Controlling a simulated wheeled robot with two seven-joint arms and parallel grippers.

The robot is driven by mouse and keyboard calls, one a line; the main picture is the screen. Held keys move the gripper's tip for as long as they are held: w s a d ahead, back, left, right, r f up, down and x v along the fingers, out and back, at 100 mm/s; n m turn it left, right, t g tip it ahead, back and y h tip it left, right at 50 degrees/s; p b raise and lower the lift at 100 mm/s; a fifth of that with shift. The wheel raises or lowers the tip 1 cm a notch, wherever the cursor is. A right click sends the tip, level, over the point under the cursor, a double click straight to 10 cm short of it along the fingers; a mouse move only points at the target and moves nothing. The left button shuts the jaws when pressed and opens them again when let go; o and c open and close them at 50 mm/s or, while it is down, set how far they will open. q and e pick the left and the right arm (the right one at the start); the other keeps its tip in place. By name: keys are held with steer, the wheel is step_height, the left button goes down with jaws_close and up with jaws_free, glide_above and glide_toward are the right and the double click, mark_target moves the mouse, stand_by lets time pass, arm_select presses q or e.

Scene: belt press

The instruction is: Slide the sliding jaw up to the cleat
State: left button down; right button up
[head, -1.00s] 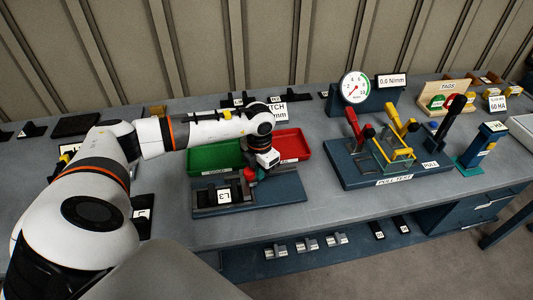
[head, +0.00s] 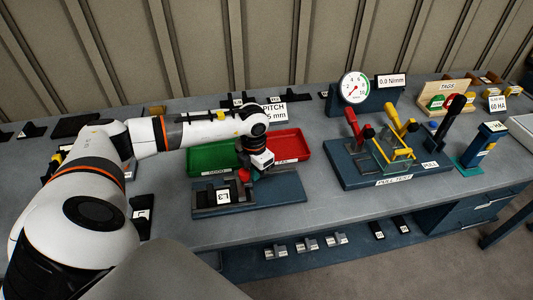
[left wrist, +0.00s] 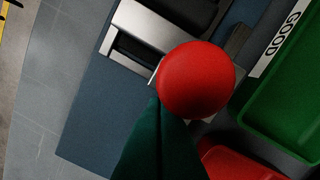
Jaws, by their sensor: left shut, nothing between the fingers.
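The blue fixture plate (head: 285,190) lies on the bench in front of the trays, with a dark block labelled L3 (head: 223,197) on its left part. A red ball knob (head: 244,175), apparently on the sliding jaw, stands right of that label; it is large in the left wrist view (left wrist: 196,82). A silver piece with a dark slot (left wrist: 155,28) lies beside the knob there. My left gripper (head: 257,172) is shut and empty, low over the plate at the knob's right. Its dark green tip (left wrist: 160,112) is close against the knob; contact is unclear. I cannot clearly make out the cleat.
A green tray (head: 208,157) marked GOOD and a red tray (head: 303,146) stand just behind the plate. A pull-test stand (head: 400,160) with a dial gauge (head: 354,87) is to the right. The plate's right part is clear.

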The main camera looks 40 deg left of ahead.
arm_select(q)
steer(key=shift+w+d, duration=0.1)
stand_by(0.5)
steer(key=shift+r, duration=0.2)
step_height(320, 180, up, 9)
steer(key=p, duration=0.5)
steer(key=shift+f, duration=0.2)
steer(key=shift+d, duration=0.1)
stand_by(0.8)
